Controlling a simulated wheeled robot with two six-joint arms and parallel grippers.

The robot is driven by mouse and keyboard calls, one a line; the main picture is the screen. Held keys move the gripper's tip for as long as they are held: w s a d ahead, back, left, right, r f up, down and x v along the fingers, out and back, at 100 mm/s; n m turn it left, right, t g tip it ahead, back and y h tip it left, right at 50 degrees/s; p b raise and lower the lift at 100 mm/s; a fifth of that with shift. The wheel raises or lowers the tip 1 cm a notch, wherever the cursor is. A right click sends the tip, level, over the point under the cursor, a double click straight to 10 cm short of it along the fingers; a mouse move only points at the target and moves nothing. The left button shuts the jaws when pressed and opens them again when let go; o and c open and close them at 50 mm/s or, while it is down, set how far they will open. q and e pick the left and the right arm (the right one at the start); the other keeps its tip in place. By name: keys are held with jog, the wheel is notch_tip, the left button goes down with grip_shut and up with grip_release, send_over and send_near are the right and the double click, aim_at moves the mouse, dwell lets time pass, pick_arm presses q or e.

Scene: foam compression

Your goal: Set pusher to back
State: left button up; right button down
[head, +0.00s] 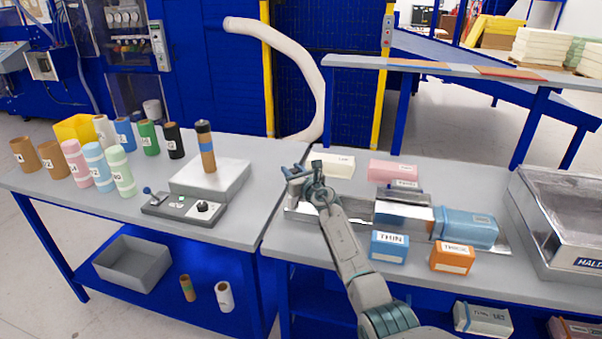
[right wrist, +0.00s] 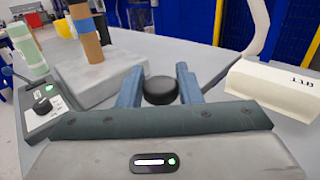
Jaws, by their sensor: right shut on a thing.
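My right gripper (head: 297,172) is at the left end of a metal compression fixture (head: 360,212) on the right table. In the right wrist view its two blue fingers (right wrist: 160,85) are closed around a round black knob (right wrist: 160,92), which seems to be the pusher's handle. The pusher's body is mostly hidden behind my gripper and arm. A shiny metal block (head: 403,209) sits along the fixture, with a blue block (head: 466,227) at its right end. My left gripper is not in view.
A cream block (head: 332,165) and a pink block (head: 394,170) lie behind the fixture. A blue THIN block (head: 389,247) and an orange THICK block (head: 452,258) lie in front. A clear-topped case (head: 565,225) stands right. The left table holds a grey platform (head: 210,178) and several cylinders.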

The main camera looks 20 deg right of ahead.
jog(key=shift+a, duration=0.15)
jog(key=c, duration=1.5)
grip_release()
jog(key=o, duration=0.4)
jog(key=shift+w, duration=0.1)
jog(key=shift+o, duration=0.2)
jog(key=shift+w+a+f, duration=0.1)
jog(key=shift+w+a, duration=0.05)
jog(key=shift+a, duration=0.05)
jog(key=shift+s+d, duration=0.25)
jog(key=shift+s, duration=0.2)
jog(key=p+v, duration=0.2)
jog(key=v, duration=0.8)
jog(key=shift+p, duration=0.4)
